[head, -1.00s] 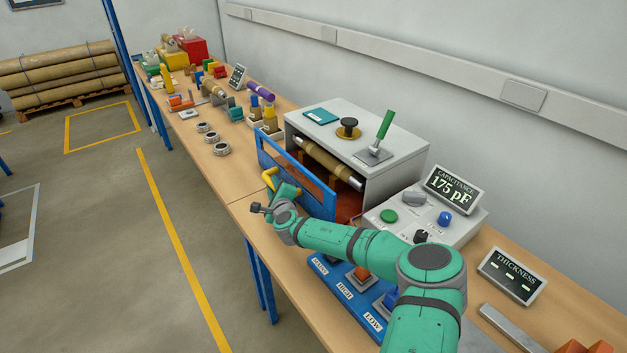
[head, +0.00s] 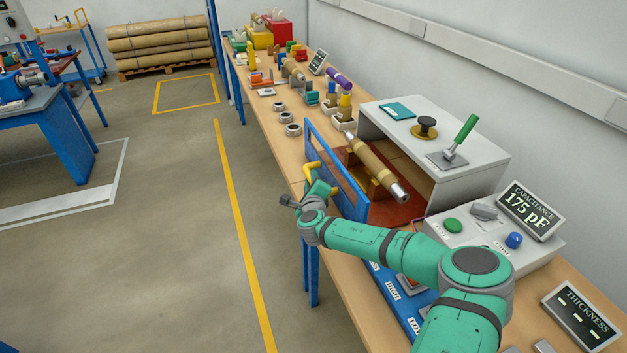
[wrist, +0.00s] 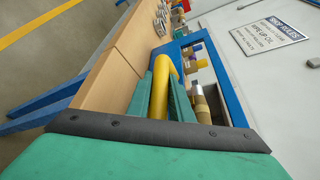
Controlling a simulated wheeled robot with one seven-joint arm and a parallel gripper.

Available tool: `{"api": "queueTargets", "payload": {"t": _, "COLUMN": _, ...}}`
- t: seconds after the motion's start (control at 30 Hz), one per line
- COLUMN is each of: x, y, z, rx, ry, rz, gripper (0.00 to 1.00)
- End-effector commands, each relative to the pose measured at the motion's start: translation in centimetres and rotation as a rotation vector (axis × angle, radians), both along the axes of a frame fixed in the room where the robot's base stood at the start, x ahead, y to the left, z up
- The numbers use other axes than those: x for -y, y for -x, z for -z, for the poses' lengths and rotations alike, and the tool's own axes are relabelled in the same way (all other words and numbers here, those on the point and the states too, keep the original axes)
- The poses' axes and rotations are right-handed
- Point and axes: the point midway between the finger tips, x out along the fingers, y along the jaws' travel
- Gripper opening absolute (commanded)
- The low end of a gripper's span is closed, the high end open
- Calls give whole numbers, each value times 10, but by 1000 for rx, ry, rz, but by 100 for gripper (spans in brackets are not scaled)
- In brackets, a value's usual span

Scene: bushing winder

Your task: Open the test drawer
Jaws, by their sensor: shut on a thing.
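The test drawer has a blue framed front (head: 337,172) with a window and a yellow handle (head: 310,168). It stands well out from the grey test cabinet (head: 477,179), and its red-brown tray (head: 400,209) shows. A brown roll with metal ends (head: 376,163) lies on supports in the tray. My gripper (head: 318,182) is at the drawer's front. In the wrist view my green fingers (wrist: 161,88) are shut around the yellow handle (wrist: 162,98), with the blue frame (wrist: 233,98) just beyond.
A green-handled lever (head: 460,138) and a black knob (head: 425,126) are on the cabinet top. A control box (head: 480,239) with a capacitance display (head: 530,209) stands to its right. Metal rings (head: 286,117) lie on the bench left of the drawer. The floor in front is open.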

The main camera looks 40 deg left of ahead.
Motion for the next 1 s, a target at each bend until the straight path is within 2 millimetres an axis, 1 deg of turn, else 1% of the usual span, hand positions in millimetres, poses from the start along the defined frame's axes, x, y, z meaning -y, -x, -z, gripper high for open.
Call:
{"api": "queueTargets", "payload": {"t": 0.03, "x": 0, "y": 1, "z": 2, "rx": -3, "ry": 1, "rz": -2, "gripper": 0}}
{"api": "queueTargets", "payload": {"t": 0.07, "x": 0, "y": 1, "z": 2, "rx": -3, "ry": 1, "rz": -2, "gripper": 27}}
{"api": "queueTargets", "payload": {"t": 0.1, "x": 0, "y": 0, "z": 2, "rx": -3, "ry": 1, "rz": -1, "gripper": 36}}
{"api": "queueTargets", "payload": {"t": 0.13, "x": 1, "y": 0, "z": 1, "rx": -3, "ry": 1, "rz": -1, "gripper": 38}}
{"api": "queueTargets", "payload": {"t": 0.47, "x": 1, "y": 1, "z": 0, "rx": 0, "ry": 0, "rz": -1, "gripper": 38}}
{"api": "queueTargets", "payload": {"t": 0.57, "x": 7, "y": 6, "z": -2, "rx": -1, "ry": -1, "rz": -1, "gripper": 38}}
{"api": "queueTargets", "payload": {"t": 0.67, "x": 17, "y": 15, "z": -4, "rx": -1, "ry": 0, "rz": 0, "gripper": 38}}
{"api": "queueTargets", "payload": {"t": 1.0, "x": 57, "y": 59, "z": -17, "rx": -2, "ry": 0, "rz": -1, "gripper": 38}}
